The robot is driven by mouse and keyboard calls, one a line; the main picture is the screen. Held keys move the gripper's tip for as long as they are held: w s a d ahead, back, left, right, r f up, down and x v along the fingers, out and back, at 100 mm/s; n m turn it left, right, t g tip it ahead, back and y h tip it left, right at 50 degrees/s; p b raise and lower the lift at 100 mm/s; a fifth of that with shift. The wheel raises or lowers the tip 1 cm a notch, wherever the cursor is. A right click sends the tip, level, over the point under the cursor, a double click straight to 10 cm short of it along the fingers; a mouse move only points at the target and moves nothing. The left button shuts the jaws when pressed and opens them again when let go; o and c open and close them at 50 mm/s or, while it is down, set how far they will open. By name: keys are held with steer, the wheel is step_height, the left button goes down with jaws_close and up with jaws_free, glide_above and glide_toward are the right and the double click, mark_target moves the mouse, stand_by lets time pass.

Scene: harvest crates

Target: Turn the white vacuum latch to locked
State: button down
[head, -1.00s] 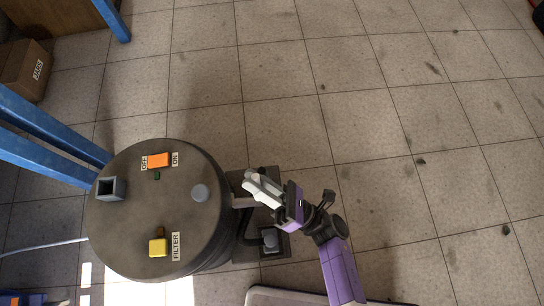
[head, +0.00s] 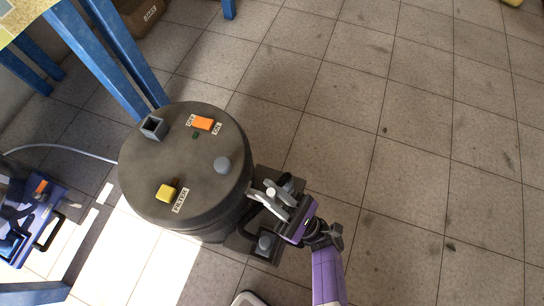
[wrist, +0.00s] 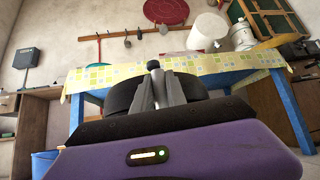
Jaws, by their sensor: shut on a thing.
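The vacuum is a dark round drum (head: 205,190), upright on the floor in the head view, with its lid facing up. My gripper (head: 268,194) is at the drum's right side, its pale grey fingers pointing at the wall. It is shut on the white latch (head: 256,195), which is mostly hidden by the fingers. The latch's exact angle cannot be made out. In the wrist view the two fingers (wrist: 156,92) stand close together in front of the dark drum.
Blue table legs (head: 115,60) stand behind. A blue case (head: 30,220) lies at left. Floor at right is clear.

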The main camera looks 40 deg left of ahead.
mark_target(274, 199)
steer(key=shift+s+f, duration=0.1)
steer(key=c, duration=1.3)
jaws_free()
steer(key=shift+c, duration=0.2)
steer(key=shift+v, duration=3.7)
